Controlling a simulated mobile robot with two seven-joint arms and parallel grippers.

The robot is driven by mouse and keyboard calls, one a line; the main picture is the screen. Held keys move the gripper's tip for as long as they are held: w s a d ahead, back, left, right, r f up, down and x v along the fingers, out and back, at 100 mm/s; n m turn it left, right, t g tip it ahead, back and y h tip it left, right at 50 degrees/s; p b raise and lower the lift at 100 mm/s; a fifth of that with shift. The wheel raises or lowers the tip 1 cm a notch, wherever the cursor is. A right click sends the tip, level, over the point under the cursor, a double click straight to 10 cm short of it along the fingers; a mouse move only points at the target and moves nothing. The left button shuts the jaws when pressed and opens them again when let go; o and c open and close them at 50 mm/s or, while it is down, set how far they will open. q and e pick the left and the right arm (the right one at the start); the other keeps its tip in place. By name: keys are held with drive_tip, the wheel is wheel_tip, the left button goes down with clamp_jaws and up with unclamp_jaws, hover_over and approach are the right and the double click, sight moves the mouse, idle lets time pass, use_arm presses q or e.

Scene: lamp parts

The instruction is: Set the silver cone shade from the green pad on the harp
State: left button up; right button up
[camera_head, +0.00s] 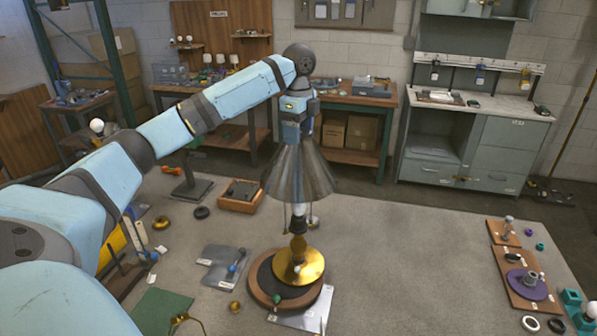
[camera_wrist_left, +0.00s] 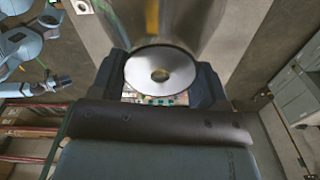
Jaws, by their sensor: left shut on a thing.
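The silver cone shade (camera_head: 300,172) hangs upright under my left gripper (camera_head: 297,112), which is shut on its narrow top. In the left wrist view the shade's round top disc (camera_wrist_left: 161,71), with a small central hole, sits between the fingers of the left gripper (camera_wrist_left: 162,80). The shade is above the lamp, whose white bulb (camera_head: 298,210), dark stem (camera_head: 298,245) and gold disc base (camera_head: 313,264) show below its rim. Thin wire (camera_head: 285,220) shows beside the bulb; the harp's top is hidden, so I cannot tell whether shade and harp touch. The green pad (camera_head: 158,308) has no shade on it.
The lamp stands on a round wooden turntable (camera_head: 262,290). A grey plate (camera_head: 220,262) and wooden tray (camera_head: 238,197) lie to its left. Brown boards (camera_head: 526,290) with small parts lie at far right. The table (camera_head: 420,250) is clear between the lamp and those boards.

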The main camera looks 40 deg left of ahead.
use_arm(q)
drive_tip(key=shift+f, duration=1.3)
drive_tip(key=shift+f, duration=2.15)
drive_tip(key=shift+f, duration=2.05)
idle(0.3)
drive_tip(key=o, duration=1.6)
wheel_tip(320, 180, up, 14)
drive_tip(key=shift+f+b, duration=0.1)
drive_tip(key=shift+b, duration=0.6)
